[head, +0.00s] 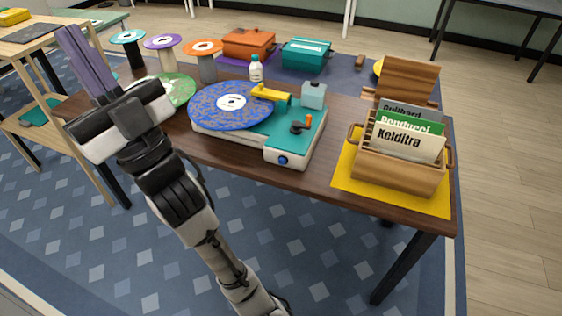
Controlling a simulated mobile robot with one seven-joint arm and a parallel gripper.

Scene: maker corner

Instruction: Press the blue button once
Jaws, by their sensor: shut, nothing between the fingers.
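The blue button (283,160) is a small round knob on the cream front side of the teal turntable unit (252,137), near its front right corner. A blue speckled disc (228,106) lies on the unit's left part. My gripper (72,36) is shut and empty at the left of the head view. It points up and away, well to the left of the button and apart from it. My arm does not cover the button.
A wooden box with name cards (398,170) stands on a yellow mat (344,178) at the table's right. Spools (203,58), a white bottle (256,70), an orange box (248,43) and a teal box (306,55) stand behind the turntable.

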